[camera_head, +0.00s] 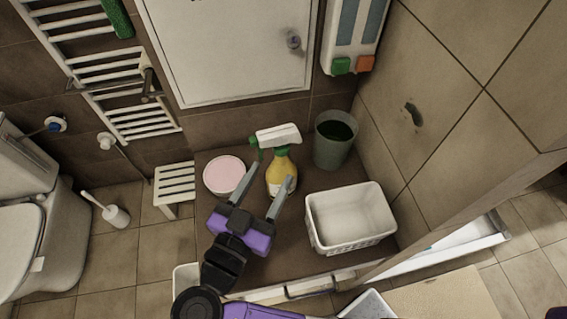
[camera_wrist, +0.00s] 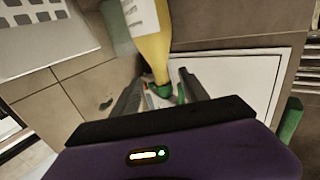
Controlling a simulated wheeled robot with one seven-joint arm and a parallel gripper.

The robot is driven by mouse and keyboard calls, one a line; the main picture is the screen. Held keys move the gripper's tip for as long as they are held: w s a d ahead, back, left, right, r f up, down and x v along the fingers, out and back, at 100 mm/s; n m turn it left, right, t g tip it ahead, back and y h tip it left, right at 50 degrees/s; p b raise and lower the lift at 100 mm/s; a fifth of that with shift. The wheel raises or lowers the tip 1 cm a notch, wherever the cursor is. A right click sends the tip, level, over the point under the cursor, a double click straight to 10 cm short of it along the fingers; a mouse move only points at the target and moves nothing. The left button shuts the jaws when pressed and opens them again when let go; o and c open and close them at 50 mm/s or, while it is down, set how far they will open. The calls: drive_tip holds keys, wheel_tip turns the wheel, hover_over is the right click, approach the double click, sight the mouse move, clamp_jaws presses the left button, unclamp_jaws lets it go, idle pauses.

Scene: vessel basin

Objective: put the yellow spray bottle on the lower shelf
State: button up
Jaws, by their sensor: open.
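The yellow spray bottle (camera_head: 281,176) stands upright on a brown surface, with a green neck and a white and green head. In the wrist view the bottle (camera_wrist: 153,50) shows upside down, its green neck by the fingertips. My gripper (camera_head: 273,175) is open, its two grey fingers reaching toward the bottle, one on either side in the picture. In the wrist view my gripper (camera_wrist: 160,78) has the bottle's neck between or just beyond the fingers; I cannot tell whether they touch it. I cannot make out the lower shelf for certain.
A white basket (camera_head: 323,230) stands right of the bottle, a grey-green bin (camera_head: 321,152) behind it, and a pink-topped round container (camera_head: 225,175) to its left. A tiled wall (camera_head: 425,120) bounds the right side. A white slatted stool (camera_head: 175,184) stands left.

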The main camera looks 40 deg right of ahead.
sight(278, 161)
drive_tip(key=x, duration=0.3)
drive_tip(key=shift+w+d+p, duration=0.2)
drive_tip(key=shift+p, duration=0.2)
drive_tip(key=p+x, duration=0.2)
drive_tip(key=x, duration=0.2)
drive_tip(key=shift+w+d+r, duration=0.1)
drive_tip(key=shift+d, duration=0.2)
drive_tip(key=shift+w+d, duration=0.3)
drive_tip(key=shift+d, duration=0.15)
clamp_jaws()
idle(0.4)
